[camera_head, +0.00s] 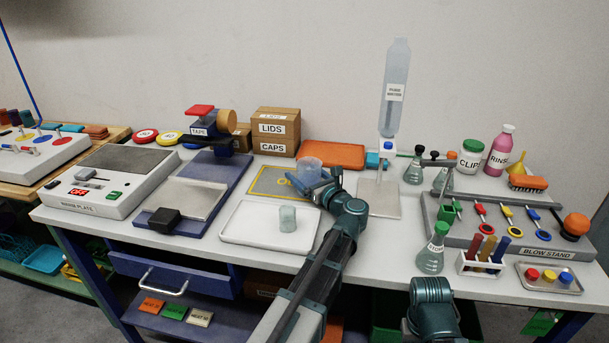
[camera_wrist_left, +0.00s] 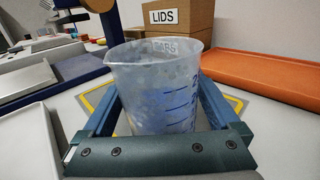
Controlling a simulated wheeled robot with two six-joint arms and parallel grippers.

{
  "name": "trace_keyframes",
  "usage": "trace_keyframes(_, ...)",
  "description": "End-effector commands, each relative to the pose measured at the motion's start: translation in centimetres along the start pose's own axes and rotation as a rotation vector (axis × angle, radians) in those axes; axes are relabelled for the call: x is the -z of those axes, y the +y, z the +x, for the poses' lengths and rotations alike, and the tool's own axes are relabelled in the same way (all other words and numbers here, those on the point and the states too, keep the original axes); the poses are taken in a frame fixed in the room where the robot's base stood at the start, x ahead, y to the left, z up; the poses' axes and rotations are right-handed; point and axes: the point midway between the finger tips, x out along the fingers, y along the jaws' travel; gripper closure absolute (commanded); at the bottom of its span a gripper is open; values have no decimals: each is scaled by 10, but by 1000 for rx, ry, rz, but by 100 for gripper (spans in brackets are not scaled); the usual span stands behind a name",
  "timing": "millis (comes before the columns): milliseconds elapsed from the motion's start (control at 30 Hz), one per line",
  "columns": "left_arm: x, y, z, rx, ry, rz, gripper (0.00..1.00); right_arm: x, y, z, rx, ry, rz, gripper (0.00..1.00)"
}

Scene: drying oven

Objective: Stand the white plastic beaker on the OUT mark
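The white plastic beaker (camera_head: 310,172) is upright, translucent, with a pouring lip and blue graduations. It stands between the fingers of my left gripper (camera_head: 322,186), over the right part of the OUT mark (camera_head: 263,181), a grey panel with a yellow border. In the left wrist view the beaker (camera_wrist_left: 155,90) fills the space between the two fingers, which lie close against its sides; their tips are partly hidden by it. Its base is hidden, so I cannot tell whether it touches the mark. My right gripper is not in view; only part of that arm shows at the bottom.
A white tray (camera_head: 245,231) with a small translucent cup (camera_head: 288,219) lies in front of the mark. Boxes (camera_head: 275,131) and an orange tray (camera_head: 332,154) stand behind. A scale-like blue stand (camera_head: 205,195) is left; a wash bottle stand (camera_head: 377,199) is right.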

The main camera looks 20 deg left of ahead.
Motion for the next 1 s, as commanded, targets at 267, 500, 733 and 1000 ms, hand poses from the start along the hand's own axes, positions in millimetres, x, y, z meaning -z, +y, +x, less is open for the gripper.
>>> trace_keyframes(267, -2, 0, 0, 0, 0, 0, 0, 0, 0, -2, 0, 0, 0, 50)
trace_keyframes(500, -3, 1, -32, 3, 0, 0, 0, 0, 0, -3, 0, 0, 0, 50)
trace_keyframes(733, -3, 1, -79, 4, 0, 0, 0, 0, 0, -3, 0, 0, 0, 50)
trace_keyframes(1000, -3, 0, -114, 1, 0, 0, 0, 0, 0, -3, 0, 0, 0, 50)
